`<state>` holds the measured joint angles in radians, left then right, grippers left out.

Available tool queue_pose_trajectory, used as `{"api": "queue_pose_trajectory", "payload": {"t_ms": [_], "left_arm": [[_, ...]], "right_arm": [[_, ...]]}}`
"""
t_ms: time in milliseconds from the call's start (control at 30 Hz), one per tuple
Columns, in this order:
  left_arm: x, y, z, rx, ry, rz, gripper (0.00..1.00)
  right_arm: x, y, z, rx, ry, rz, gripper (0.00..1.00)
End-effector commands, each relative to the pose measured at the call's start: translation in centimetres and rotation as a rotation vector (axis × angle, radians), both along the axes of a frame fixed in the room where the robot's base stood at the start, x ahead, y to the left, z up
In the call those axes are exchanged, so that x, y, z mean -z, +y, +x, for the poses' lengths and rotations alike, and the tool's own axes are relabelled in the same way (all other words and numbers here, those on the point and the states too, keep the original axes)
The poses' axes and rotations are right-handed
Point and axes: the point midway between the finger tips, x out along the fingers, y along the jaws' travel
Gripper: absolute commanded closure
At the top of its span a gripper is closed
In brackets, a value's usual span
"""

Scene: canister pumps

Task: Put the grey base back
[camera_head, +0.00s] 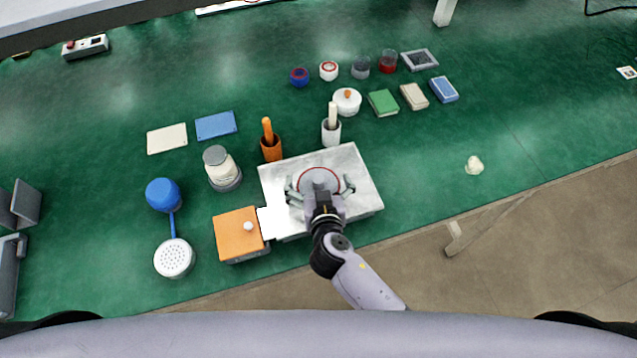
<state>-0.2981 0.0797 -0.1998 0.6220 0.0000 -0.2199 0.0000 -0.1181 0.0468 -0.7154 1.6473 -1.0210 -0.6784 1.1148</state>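My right gripper (320,187) is over the pale grey slab (355,165), with its fingers spread wide to left and right. Between and under them is a round grey piece with a red rim (319,170), partly hidden by the gripper; I cannot tell if it is the grey base. No clear contact with the fingers shows. A glass canister with pale contents (219,160) stands left of the slab on a grey round foot (230,184). My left gripper is not in view.
Several small jars, a white lidded pot (346,103) and coloured blocks stand behind. The green table (540,130) is mostly clear on the right.

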Motion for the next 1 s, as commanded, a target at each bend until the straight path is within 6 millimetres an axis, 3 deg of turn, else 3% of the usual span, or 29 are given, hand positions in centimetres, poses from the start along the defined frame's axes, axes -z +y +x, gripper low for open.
{"api": "queue_pose_trajectory", "payload": {"t_ms": [1000], "left_arm": [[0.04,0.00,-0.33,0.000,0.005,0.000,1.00]], "right_arm": [[0.00,-0.03,-0.04,0.001,0.001,0.000,0.67]]}}
